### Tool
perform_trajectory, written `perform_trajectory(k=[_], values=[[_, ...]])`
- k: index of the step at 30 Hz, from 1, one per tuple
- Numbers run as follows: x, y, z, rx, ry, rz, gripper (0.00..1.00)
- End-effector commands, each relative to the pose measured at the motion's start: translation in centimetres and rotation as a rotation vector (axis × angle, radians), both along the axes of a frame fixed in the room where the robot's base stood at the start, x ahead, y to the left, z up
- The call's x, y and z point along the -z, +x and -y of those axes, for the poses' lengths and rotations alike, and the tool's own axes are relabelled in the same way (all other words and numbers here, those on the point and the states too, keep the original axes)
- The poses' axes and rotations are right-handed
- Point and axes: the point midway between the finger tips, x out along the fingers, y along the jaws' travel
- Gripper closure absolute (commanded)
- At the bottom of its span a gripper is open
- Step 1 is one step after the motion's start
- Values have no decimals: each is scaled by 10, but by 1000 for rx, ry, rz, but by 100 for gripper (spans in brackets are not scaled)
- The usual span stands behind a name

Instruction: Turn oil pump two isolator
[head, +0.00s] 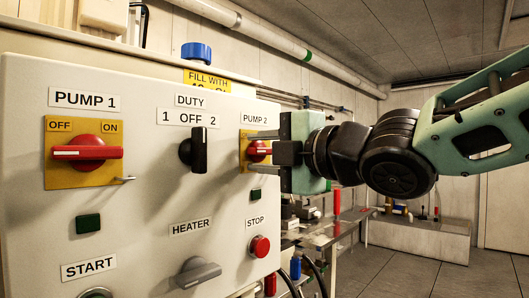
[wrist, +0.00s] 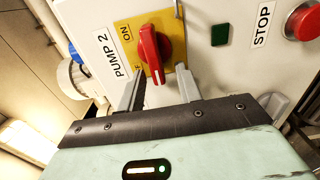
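The pump 2 isolator is a red rotary handle (wrist: 152,55) on a yellow plate (wrist: 127,32) marked ON, under a PUMP 2 label (head: 258,119). In the head view the red handle (head: 257,151) is partly hidden by my gripper (head: 262,152). In the wrist view my gripper (wrist: 157,65) is open, with one finger on each side of the handle. The handle shows between the fingers, with a gap visible on at least the right side. Whether the left finger touches it I cannot tell.
The same panel carries the PUMP 1 isolator (head: 88,153), the black duty switch (head: 195,150), the grey heater knob (head: 197,272) and the red stop button (head: 260,246). A green square (head: 256,195) sits below the pump 2 plate. A workbench (head: 330,235) stands behind to the right.

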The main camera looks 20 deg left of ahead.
Motion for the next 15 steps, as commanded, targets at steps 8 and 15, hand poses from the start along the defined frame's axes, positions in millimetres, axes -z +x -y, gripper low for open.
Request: perform_trajectory(k=[8, 15], values=[[-1, -2, 6, 0, 1, 2, 65], [-3, -19, 46, 2, 0, 2, 65]])
